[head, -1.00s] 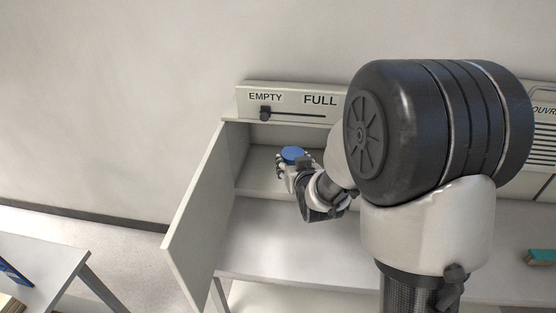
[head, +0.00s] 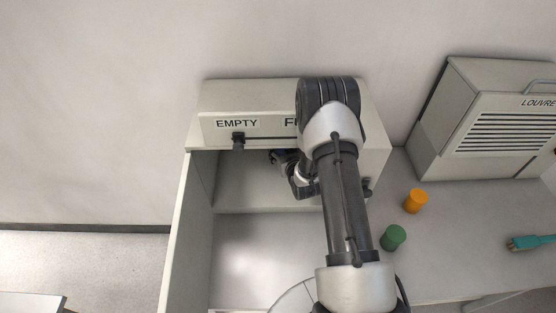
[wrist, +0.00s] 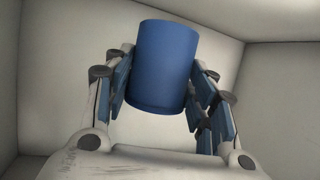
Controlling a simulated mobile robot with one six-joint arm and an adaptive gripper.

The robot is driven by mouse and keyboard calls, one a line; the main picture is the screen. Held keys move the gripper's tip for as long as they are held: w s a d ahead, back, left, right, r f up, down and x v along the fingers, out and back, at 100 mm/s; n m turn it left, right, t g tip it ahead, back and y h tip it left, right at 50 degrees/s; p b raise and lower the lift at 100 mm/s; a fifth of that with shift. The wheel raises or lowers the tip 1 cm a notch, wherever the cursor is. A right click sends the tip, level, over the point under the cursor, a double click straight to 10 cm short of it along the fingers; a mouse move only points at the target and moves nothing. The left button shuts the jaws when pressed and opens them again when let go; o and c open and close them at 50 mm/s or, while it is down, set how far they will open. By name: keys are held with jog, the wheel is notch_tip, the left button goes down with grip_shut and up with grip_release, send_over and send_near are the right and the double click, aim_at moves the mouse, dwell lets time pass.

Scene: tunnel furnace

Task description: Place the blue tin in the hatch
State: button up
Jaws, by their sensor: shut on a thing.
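The blue tin (wrist: 165,65) stands upright between my fingers in the wrist view, and my gripper (wrist: 160,85) is shut on it. Pale walls surround it there. In the head view my gripper (head: 280,157) is inside the open hatch (head: 232,190), towards its back. The tin is mostly hidden there by my own arm and gripper. The hatch door (head: 178,240) stands open on the left. Whether the tin touches the hatch floor cannot be told.
The slider knob (head: 238,140) above the hatch is at EMPTY. A green tin (head: 393,238), an orange tin (head: 415,201) and a teal-handled brush (head: 530,242) are on the counter (head: 460,225) at right. A louvred box (head: 490,125) stands behind them.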

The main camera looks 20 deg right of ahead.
jog(key=shift+w+f, duration=0.15)
jog(key=shift+f, duration=2.6)
jog(key=shift+f+b, duration=0.15)
jog(key=shift+b, duration=0.25)
jog(key=o, duration=1.4)
jog(key=shift+s+r+p, duration=0.3)
jog(key=shift+s, duration=0.1)
jog(key=v, duration=1.1)
jog(key=shift+s+a, duration=0.1)
jog(key=shift+s, duration=0.1)
